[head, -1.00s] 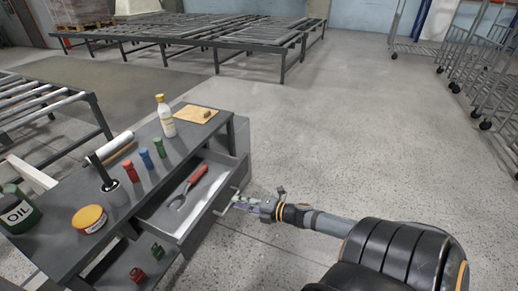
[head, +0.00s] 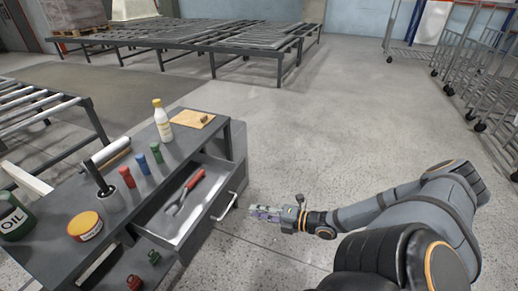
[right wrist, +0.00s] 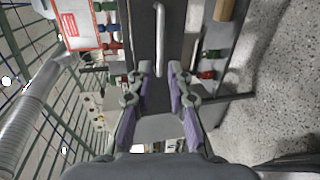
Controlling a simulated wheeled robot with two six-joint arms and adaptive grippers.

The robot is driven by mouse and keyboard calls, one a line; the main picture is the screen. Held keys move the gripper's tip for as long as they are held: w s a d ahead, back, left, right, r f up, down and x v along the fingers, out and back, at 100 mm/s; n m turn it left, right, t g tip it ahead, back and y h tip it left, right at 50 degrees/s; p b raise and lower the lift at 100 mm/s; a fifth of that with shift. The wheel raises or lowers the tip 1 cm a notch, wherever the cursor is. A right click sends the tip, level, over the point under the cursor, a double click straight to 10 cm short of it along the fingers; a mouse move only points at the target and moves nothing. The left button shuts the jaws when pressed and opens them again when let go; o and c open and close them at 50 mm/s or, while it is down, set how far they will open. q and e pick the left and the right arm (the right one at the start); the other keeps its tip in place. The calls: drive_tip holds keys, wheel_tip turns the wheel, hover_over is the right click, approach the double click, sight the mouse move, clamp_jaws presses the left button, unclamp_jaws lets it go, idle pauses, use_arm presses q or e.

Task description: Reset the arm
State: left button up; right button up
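My right gripper (head: 254,213) is in front of the open drawer (head: 180,222) of the dark workbench, apart from the drawer's silver handle (head: 229,206). In the right wrist view the two purple-padded fingers of my right gripper (right wrist: 160,70) stand apart with nothing between them. The handle (right wrist: 160,38) lies ahead of the fingertips there. Red-handled pliers (head: 185,192) lie in the drawer. My right arm reaches in from the lower right. My left gripper is in neither view.
Roller tables (head: 215,50) are behind, and wire carts (head: 490,75) at the right. The middle floor is clear.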

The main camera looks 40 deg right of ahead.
idle(0.5)
drive_tip(key=s+d+f+m+h, duration=0.2)
drive_tip(key=d+f+m+h, duration=0.15)
drive_tip(key=d+f, duration=0.4)
drive_tip(key=s+d+f+m+g+h, duration=0.25)
drive_tip(key=s+f+m, duration=0.25)
drive_tip(key=f, duration=0.4)
drive_tip(key=s+d+f+m+g+h, duration=0.25)
drive_tip(key=s+f+m, duration=0.25)
drive_tip(key=f, duration=0.4)
drive_tip(key=s+a+f+m+g+y, duration=0.1)
drive_tip(key=s+a+f+m+g, duration=0.4)
drive_tip(key=a+f, duration=0.45)
drive_tip(key=s+a+f+m+g+y, duration=0.1)
drive_tip(key=s+a+f+m+g, duration=0.25)
drive_tip(key=s+a+f, duration=0.6)
use_arm(q)
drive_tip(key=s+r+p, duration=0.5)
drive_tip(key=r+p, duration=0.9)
drive_tip(key=p, duration=0.2)
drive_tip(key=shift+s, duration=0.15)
use_arm(e)
drive_tip(key=s+a+r, duration=0.1)
drive_tip(key=s+r, duration=0.1)
drive_tip(key=r, duration=0.5)
drive_tip(key=s+a+r, duration=0.1)
drive_tip(key=s+r, duration=0.1)
drive_tip(key=r, duration=0.6)
